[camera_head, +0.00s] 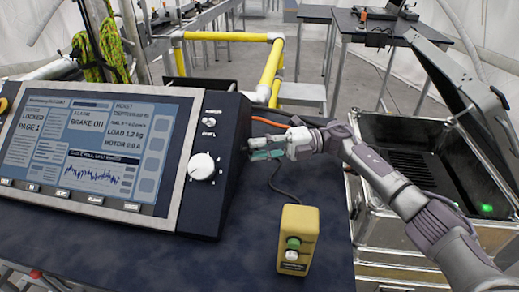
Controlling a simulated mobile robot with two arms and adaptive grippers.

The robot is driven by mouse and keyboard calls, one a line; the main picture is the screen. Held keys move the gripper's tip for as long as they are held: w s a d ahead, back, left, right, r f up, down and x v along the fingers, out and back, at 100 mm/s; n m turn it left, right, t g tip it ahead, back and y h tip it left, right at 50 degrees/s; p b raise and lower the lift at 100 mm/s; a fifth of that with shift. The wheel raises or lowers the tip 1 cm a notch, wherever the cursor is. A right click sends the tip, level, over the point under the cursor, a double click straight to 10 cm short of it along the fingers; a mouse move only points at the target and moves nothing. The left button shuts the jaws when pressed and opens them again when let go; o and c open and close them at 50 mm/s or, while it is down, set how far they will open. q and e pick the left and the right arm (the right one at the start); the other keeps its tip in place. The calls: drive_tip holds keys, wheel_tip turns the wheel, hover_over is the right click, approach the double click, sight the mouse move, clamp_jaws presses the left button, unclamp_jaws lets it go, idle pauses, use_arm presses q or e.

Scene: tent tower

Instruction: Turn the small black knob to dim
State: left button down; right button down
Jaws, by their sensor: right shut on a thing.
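The control console (215,115) stands at the left, with a lit screen (90,150) on its sloped front. My right gripper (258,149) reaches in from the right to the console's dark right side face. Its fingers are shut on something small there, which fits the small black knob. The knob itself is hidden by the fingers, so its turned position cannot be seen. My left gripper is not in view.
A large white knob (202,166) and a small switch (209,122) sit on the console's front. A yellow button box (297,240) with a cable stands on the dark tabletop (255,215). An open metal case (400,130) is at the right. Yellow rails (270,65) stand behind.

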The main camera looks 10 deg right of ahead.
idle(0.3)
drive_tip(key=c, duration=0.9)
unclamp_jaws()
drive_tip(key=shift+c, duration=0.2)
drive_tip(key=shift+d, duration=0.2)
drive_tip(key=d, duration=1.1)
drive_tip(key=shift+d+f, duration=0.1)
drive_tip(key=shift+d, duration=0.25)
